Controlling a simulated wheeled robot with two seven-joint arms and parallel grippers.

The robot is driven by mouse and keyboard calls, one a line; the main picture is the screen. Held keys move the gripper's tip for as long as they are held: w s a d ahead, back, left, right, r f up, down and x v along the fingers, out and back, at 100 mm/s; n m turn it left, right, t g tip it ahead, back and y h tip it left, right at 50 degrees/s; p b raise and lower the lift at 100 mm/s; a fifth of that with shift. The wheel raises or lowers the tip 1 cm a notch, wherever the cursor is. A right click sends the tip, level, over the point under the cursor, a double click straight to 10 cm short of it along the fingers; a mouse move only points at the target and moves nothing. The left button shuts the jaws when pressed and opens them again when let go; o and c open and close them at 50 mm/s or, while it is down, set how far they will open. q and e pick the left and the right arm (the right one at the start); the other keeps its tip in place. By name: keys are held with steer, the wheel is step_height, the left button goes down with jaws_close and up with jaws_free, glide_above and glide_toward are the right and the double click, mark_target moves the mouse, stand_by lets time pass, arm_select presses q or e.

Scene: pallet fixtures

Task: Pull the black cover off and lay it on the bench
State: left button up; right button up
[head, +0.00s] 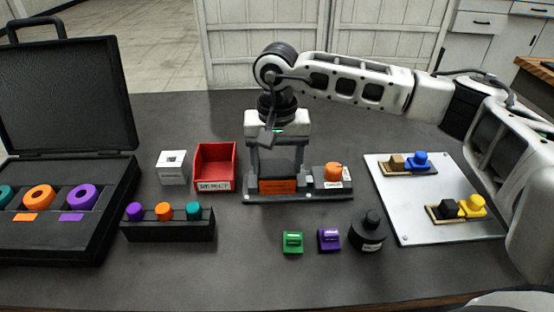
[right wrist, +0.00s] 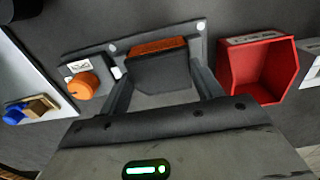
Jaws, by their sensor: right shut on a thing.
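The black cover (head: 278,162) is a dark block above the orange-labelled front (head: 277,187) of the fixture base (head: 300,198). My right gripper (head: 278,165) comes down from above and is shut on the cover, one finger on each side. In the right wrist view the cover (right wrist: 160,72) lies between the two fingers of my right gripper (right wrist: 165,85), beside the orange part (right wrist: 160,46). I cannot tell whether the cover is seated or slightly raised. My left gripper is not in view.
An orange knob (head: 333,172) stands right of the cover. A red bin (head: 228,181) and white block (head: 172,172) stand left. A black round piece (head: 368,238), green block (head: 292,242) and purple block (head: 329,240) stand in front. A light plate (head: 404,222) lies right. The front-left bench (head: 200,275) is clear.

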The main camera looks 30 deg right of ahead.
mark_target(277, 166)
steer(key=shift+w+r, duration=0.2)
steer(key=shift+r, duration=0.35)
steer(key=shift+d, duration=0.1)
steer(key=shift+c, duration=0.4)
steer(key=shift+s+r+p, duration=0.25)
steer(key=shift+r+p, duration=0.05)
steer(key=shift+w+r+p, duration=0.1)
steer(key=shift+r+p, duration=0.25)
steer(key=shift+r, duration=0.15)
steer(key=shift+r+p, duration=0.7)
steer(key=shift+r, duration=0.95)
